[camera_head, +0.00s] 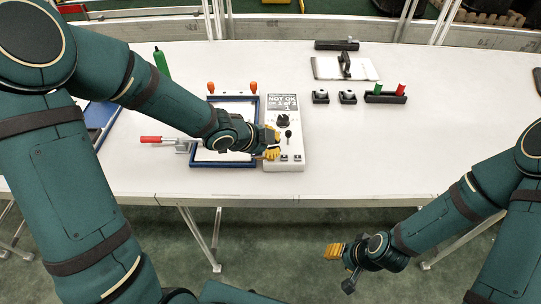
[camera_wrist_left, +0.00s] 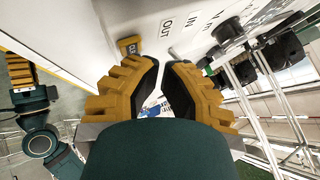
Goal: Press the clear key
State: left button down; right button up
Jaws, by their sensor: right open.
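A yellow key (camera_wrist_left: 130,46) with partly visible lettering that seems to start "CLE" stands on the white panel in the left wrist view, beyond my left fingertips. In the head view, the white control box (camera_head: 298,136) has a black knob, a small lever and small keys near its front edge. My left gripper (camera_head: 273,145) is over the box's left edge and hides part of it. Its yellow fingers (camera_wrist_left: 162,62) hold nothing and have a narrow gap at the tips. They look apart from the key. My right gripper (camera_head: 334,251) is open and empty, in front of the table.
A blue-framed tray (camera_head: 224,165) lies left of the box, under my left forearm. A red-handled clamp (camera_head: 152,139) is beside it. Black blocks (camera_head: 347,97) and a holder with green and red pegs (camera_head: 386,98) stand to the right. The table's front right is clear.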

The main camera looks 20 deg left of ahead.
pick_arm(q)
jog(key=shift+f+b, duration=0.35)
jog(key=shift+f, duration=0.1)
dwell(0.3)
jog(key=shift+r, duration=0.15)
jog(key=shift+r+p, duration=0.75)
jog(key=shift+p, duration=0.2)
notch_tip(320, 180, up, 3)
jog(key=p, duration=0.3)
jog(key=shift+r, duration=0.15)
notch_tip(320, 180, up, 3)
jog(key=p, duration=0.3)
